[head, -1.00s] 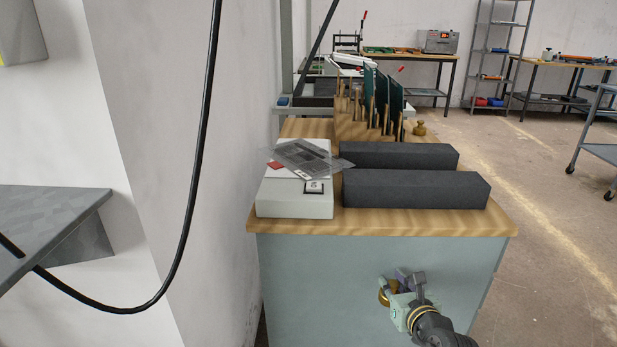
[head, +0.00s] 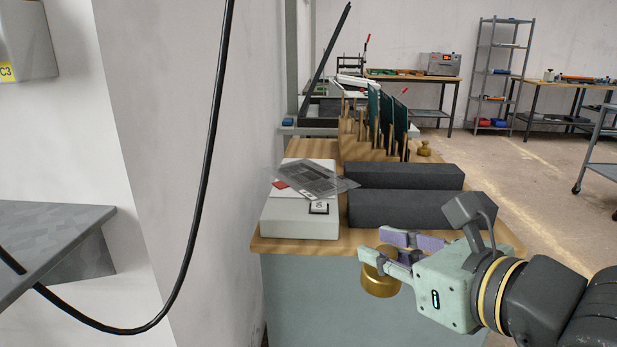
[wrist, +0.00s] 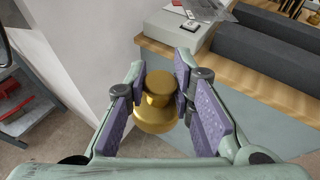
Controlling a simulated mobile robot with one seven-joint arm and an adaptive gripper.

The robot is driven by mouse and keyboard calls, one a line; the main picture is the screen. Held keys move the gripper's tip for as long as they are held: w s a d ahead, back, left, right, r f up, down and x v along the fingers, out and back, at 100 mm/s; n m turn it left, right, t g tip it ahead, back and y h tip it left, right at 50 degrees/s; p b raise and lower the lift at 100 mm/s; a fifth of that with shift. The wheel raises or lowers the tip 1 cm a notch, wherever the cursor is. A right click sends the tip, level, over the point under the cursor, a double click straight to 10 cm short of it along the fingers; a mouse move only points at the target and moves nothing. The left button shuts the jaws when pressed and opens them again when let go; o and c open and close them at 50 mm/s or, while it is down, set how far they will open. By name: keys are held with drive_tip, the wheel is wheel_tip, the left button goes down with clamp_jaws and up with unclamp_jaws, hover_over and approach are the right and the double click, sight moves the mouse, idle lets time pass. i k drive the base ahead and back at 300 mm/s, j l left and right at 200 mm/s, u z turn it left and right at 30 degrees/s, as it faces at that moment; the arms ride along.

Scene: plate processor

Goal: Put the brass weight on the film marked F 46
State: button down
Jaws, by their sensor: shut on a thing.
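My gripper (head: 392,254) is shut on a brass weight (head: 379,280) and holds it upright in the air, in front of the cabinet's near edge. In the wrist view the brass weight (wrist: 157,105) sits between the purple finger pads, its knob gripped. A dark film (head: 318,181) lies slightly askew on a white box (head: 300,222) at the left of the wooden top, overhanging it to the right. The film's own marking is too small to read.
Two dark grey blocks (head: 405,207) lie right of the box on the wooden top. A wooden rack (head: 355,142) with upright dark plates stands behind, with another brass weight (head: 424,148) beside it. A wall and hanging black cable (head: 213,130) are on the left.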

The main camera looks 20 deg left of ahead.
sight(307, 190)
drive_tip(key=i+j, duration=0.35)
drive_tip(key=j, duration=0.15)
drive_tip(key=i+j, duration=0.35)
drive_tip(key=j, duration=0.15)
